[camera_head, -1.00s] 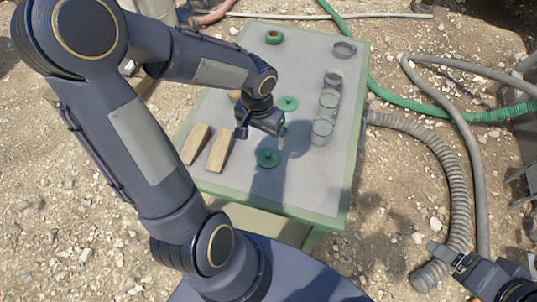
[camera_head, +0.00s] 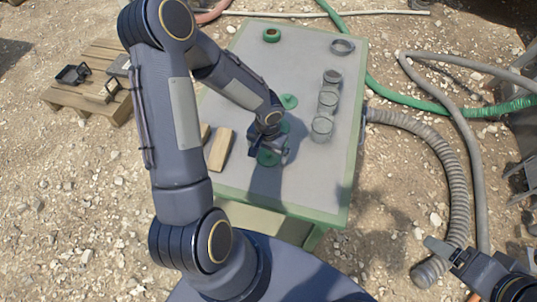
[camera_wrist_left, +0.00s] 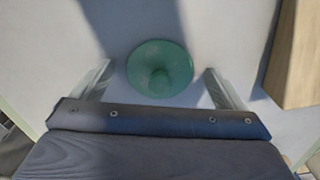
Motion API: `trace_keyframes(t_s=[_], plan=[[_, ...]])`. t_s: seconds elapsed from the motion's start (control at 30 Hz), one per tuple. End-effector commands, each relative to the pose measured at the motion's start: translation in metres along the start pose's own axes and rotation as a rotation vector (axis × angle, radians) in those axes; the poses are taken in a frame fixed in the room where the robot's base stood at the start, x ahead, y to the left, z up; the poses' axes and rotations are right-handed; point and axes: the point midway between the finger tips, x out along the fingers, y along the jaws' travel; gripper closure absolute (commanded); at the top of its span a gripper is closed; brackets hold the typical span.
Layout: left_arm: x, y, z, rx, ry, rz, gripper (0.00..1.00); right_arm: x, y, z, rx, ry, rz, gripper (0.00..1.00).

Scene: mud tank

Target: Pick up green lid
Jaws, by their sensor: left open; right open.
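A round green lid (camera_head: 267,159) with a central knob lies on the table near its front, partly covered by my left gripper (camera_head: 270,150). In the left wrist view the lid (camera_wrist_left: 160,66) sits between the two spread fingers of my left gripper (camera_wrist_left: 158,72), touching neither. The left gripper is open and empty, above the table. Another green lid (camera_head: 289,101) lies further back, and part of a third (camera_head: 285,127) shows beside my left wrist. My right gripper (camera_head: 447,253) is open and empty, out over the gravel at the lower right.
The table (camera_head: 312,180) has a green edge. Wooden blocks (camera_head: 219,150) lie left of my left gripper; one also shows in the wrist view (camera_wrist_left: 299,55). Hoses (camera_head: 440,145) lie beside the table.

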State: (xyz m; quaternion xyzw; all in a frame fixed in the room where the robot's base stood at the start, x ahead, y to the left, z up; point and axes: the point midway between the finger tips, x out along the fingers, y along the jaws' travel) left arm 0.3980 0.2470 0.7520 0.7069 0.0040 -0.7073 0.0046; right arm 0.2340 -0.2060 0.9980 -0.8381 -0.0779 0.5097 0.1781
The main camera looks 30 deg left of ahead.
Motion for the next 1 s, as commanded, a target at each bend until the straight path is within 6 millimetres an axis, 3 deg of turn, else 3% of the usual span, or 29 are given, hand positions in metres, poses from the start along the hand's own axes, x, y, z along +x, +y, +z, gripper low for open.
trace_keyframes(t_s=[0.17, 0.53, 0.83, 1.0], plan=[[0.0, 0.0, 0.0, 0.0, 0.001, 0.0, 0.06, 0.0, 0.0, 0.0, 0.0, 0.0, 0.0, 0.24], [-0.001, 0.0, 0.0, 0.0, 0.001, 0.0, 0.54, 0.0, 0.0, 0.0, 0.0, 0.0, 0.0, 0.24], [-0.001, 0.0, 0.0, 0.0, 0.001, 0.0, 0.54, 0.0, 0.0, 0.0, 0.0, 0.0, 0.0, 0.24], [-0.011, -0.001, -0.001, 0.001, 0.004, -0.002, 0.54, -0.002, -0.001, -0.001, 0.0, 0.0, 0.0, 0.24]])
